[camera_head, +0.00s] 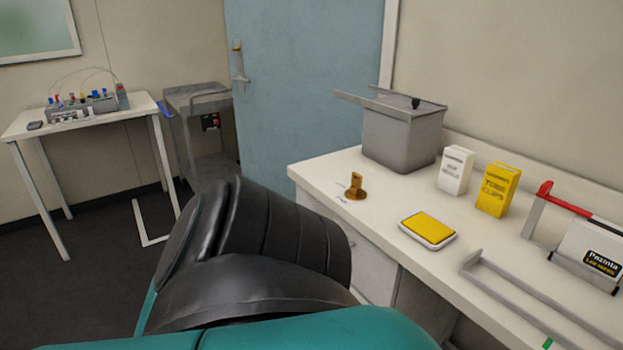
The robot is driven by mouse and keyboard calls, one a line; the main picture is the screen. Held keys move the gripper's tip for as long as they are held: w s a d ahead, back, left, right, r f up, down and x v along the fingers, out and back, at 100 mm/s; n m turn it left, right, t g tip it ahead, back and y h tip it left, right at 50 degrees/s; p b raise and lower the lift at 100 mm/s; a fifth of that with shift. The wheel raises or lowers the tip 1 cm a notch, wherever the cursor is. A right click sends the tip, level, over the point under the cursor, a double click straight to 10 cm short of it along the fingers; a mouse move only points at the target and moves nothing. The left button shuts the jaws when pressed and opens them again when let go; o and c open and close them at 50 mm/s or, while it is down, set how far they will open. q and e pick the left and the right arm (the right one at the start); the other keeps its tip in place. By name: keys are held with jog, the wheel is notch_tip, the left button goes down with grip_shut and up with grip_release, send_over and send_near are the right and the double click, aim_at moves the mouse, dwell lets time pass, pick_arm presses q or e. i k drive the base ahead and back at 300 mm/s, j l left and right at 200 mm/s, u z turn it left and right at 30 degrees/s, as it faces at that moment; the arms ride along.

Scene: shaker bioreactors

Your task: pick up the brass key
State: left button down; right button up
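A small brass-coloured piece (356,187) stands upright on the white counter, near its left end. It has a rounded base and a raised tab, and looks like the brass key. Nothing touches it from above. Another small brass-coloured detail (237,45) shows above the handle of the blue door, too small to make out. Neither of my grippers is in view. Large black and teal parts close to the camera fill the lower middle and hide the floor and part of the counter's front.
The white counter (385,205) also holds a grey lidded bin (402,135), white box (456,170), yellow box (497,190), yellow-topped pad (428,230) and a red-handled rack (562,202). A side table (85,118) and grey cart (200,135) stand left of the blue door (300,80).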

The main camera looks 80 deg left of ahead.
aim_at(357, 179)
jog(key=u, duration=2.25)
jog(key=i+j+u, duration=0.1)
jog(key=i+j, duration=0.25)
jog(key=j, duration=0.15)
